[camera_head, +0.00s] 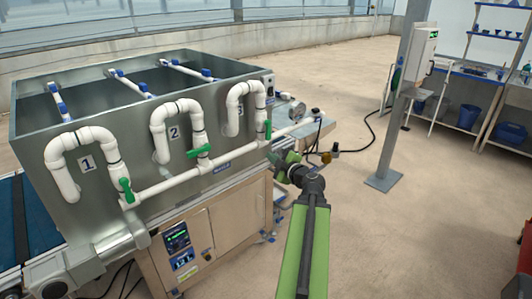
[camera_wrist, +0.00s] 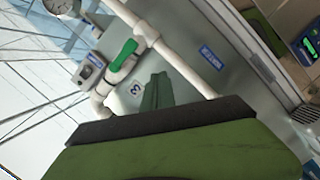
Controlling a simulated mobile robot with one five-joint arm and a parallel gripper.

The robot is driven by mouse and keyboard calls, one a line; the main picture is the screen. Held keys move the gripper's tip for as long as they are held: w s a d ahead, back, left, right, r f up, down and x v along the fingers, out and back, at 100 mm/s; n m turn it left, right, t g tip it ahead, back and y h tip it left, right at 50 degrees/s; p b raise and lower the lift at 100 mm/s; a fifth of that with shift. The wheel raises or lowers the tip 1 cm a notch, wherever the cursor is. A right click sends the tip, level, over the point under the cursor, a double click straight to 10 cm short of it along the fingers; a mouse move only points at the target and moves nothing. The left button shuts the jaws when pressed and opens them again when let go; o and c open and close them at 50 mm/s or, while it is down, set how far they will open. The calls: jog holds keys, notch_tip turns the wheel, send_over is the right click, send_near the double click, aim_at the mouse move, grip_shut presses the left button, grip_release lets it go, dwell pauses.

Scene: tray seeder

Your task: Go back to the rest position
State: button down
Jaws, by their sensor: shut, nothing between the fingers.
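My gripper (camera_head: 277,161) is at the right front corner of the grey metal tank (camera_head: 115,225), just below and right of the third green valve handle (camera_head: 267,130). In the wrist view its fingers (camera_wrist: 157,92) are together, with nothing between them. The wrist view also shows a green valve handle (camera_wrist: 122,55) beside the white pipe (camera_wrist: 170,55), close beyond the fingers. A "3" label (camera_wrist: 135,88) is partly behind the fingertips. I cannot tell whether the gripper touches anything there.
Valve handles one (camera_head: 126,190) and two (camera_head: 199,151) sit on the lower white pipe. A metal cabinet (camera_head: 235,215) with a lit control panel (camera_head: 177,238) is below the tank. A grey post (camera_head: 400,95) stands right.

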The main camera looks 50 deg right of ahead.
jog(key=shift+a, duration=0.1)
jog(key=w+a+f+g+y+p, duration=0.1)
jog(key=w+a+f+g+y, duration=0.3)
jog(key=a, duration=0.6)
jog(key=w+a+f+y+p, duration=0.1)
jog(key=w+a+y+p, duration=0.1)
jog(key=w+a, duration=0.6)
jog(key=w+a+f+g+y+p, duration=0.1)
jog(key=w+a+f+g+y, duration=0.15)
jog(key=a, duration=0.95)
jog(key=s+a+f+m+g+h+p, duration=0.1)
jog(key=s+a+f+m+g+p, duration=0.1)
jog(key=a, duration=1)
jog(key=s+a+f+m+g+h+p, duration=0.1)
jog(key=s+a+m+g, duration=0.4)
jog(key=a, duration=0.8)
notch_tip(320, 180, down, 2)
jog(key=shift+s+a+f+g+h+p, duration=0.15)
jog(key=shift+s+g+h+p, duration=0.3)
jog(key=shift+g, duration=0.5)
